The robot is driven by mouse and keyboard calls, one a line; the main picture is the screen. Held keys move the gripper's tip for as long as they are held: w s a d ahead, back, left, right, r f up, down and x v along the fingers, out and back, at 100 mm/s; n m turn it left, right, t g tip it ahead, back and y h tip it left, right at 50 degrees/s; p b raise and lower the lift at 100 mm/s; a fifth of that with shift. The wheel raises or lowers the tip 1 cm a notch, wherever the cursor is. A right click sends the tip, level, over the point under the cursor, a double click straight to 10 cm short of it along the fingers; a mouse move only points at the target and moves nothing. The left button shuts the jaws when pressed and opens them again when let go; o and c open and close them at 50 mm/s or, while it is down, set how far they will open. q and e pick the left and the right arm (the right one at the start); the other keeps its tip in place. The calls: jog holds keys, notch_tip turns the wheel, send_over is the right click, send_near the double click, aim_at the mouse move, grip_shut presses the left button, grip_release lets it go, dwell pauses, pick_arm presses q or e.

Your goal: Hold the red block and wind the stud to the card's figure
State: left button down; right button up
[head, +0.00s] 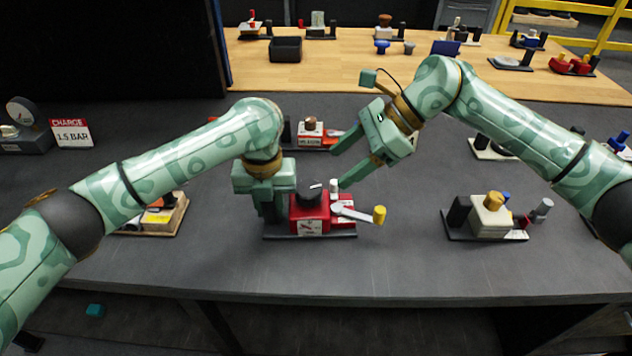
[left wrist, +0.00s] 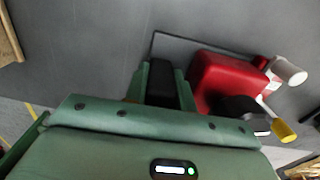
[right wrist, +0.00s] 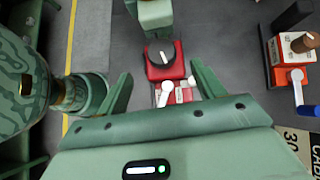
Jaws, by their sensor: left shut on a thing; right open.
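The red block (head: 310,214) sits on a dark base plate on the grey bench. On top is a black round knob (head: 311,192) with a white line. A small white post and a pale crank lever with a yellow handle (head: 379,215) are at its right. My left gripper (head: 276,212) is shut on the dark end part (left wrist: 162,82) at the block's left side, mostly hidden by the fingers. My right gripper (head: 340,168) is open and empty above and behind the block. In the right wrist view the knob (right wrist: 160,54) shows between and beyond its fingers.
A red-and-white card (head: 72,133) reading "CHARGE 1.5 BAR" stands beside a gauge (head: 21,111) at the left. A cream unit (head: 490,220) stands to the right, another red-and-white unit (head: 310,131) behind. A wooden table with several parts lies beyond. The bench front is clear.

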aim_at(311, 188)
jog(key=x, duration=0.8)
jog(key=c, duration=1)
